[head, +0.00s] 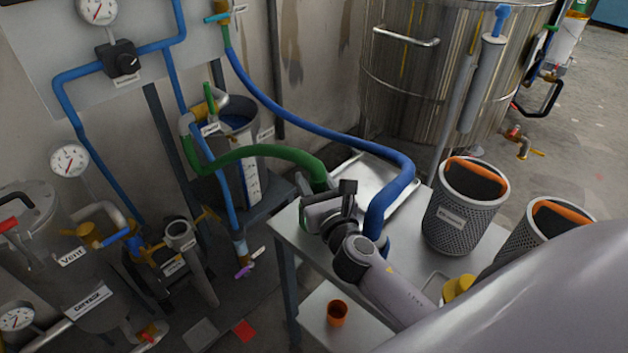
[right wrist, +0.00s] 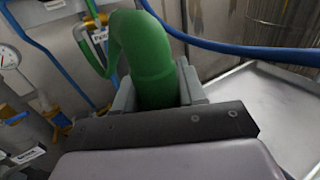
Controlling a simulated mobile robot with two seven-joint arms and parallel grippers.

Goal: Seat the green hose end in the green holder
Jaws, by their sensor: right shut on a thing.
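The green hose (head: 265,155) arches from the labelled pipe fitting above the bucket, at the left, to my right gripper (head: 322,198). My right gripper is shut on the hose near its end, above the metal table. In the right wrist view the green hose (right wrist: 150,65) rises between the two grey fingers and bends away to the left. The hose's tip is hidden by the gripper. I cannot make out a green holder for certain in either view. My left gripper is not in view.
A blue hose (head: 400,178) curves down to the metal table (head: 285,215) close beside my right gripper. A shallow tray (head: 345,172) lies behind. A cup (head: 337,312) sits on the lower shelf. Pipes and a grey upright tube (head: 182,236) stand left.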

